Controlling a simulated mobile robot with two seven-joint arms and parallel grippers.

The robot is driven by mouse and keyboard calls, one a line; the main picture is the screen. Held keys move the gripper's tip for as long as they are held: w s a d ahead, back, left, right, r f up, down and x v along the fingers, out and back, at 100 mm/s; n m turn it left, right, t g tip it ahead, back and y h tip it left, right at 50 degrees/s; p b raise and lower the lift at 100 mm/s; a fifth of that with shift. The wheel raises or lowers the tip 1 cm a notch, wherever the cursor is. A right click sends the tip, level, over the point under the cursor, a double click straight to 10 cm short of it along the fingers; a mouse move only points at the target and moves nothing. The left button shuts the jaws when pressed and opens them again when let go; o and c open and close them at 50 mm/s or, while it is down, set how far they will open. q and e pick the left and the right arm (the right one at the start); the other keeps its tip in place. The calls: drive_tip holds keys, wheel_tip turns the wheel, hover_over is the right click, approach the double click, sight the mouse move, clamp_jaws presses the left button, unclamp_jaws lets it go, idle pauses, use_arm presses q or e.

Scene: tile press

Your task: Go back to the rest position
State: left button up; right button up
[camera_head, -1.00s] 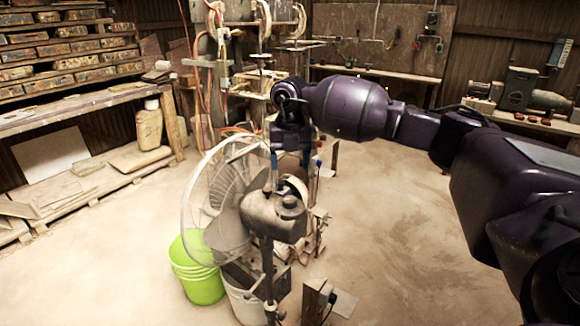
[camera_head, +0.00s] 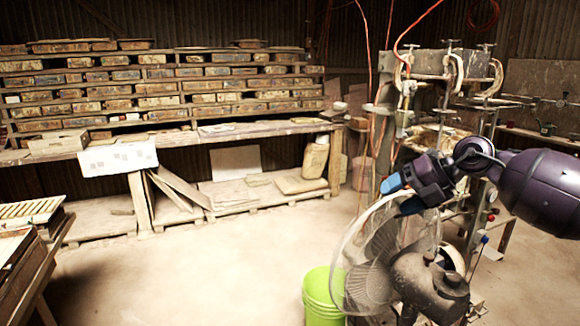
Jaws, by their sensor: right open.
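My right gripper (camera_head: 401,194) shows at the right of the head view, at the end of my purple and black arm. Its two blue-tipped fingers are apart, with nothing seen between them. It appears in front of the upper rim of the fan (camera_head: 385,262); whether it touches the fan I cannot tell. My left gripper is not in view.
A lime green bucket (camera_head: 322,298) stands beside the fan. The tile press (camera_head: 440,68) is behind my right arm. A long workbench (camera_head: 235,133) with stacked tile racks (camera_head: 160,85) runs along the back. The floor in the middle is clear.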

drive_tip(key=s+a+m+t+y, duration=0.2)
drive_tip(key=a+m+t+y, duration=0.5)
drive_tip(key=a+m+t, duration=0.15)
drive_tip(key=s+d+f+m+t+h, duration=0.1)
drive_tip(key=s+d+f+m+h, duration=0.25)
drive_tip(key=f+m, duration=0.35)
drive_tip(key=s+d+f+m+t+h, duration=0.1)
drive_tip(key=s+d+f+m+h, duration=0.15)
drive_tip(key=f+m+h, duration=0.5)
drive_tip(key=s+d+f+m+t+h, duration=0.15)
drive_tip(key=s+f+m, duration=0.25)
drive_tip(key=f, duration=0.5)
drive_tip(key=s+d+f+m+g+h, duration=0.1)
drive_tip(key=s+d+f+m+g, duration=0.1)
drive_tip(key=s+f, duration=0.6)
drive_tip(key=s+d+f+m+g+h, duration=0.2)
drive_tip(key=s+f+m, duration=0.3)
drive_tip(key=s+f, duration=0.4)
drive_tip(key=s+d, duration=0.1)
drive_tip(key=s, duration=0.3)
drive_tip(key=shift+s+g, duration=0.3)
drive_tip(key=shift+s, duration=0.1)
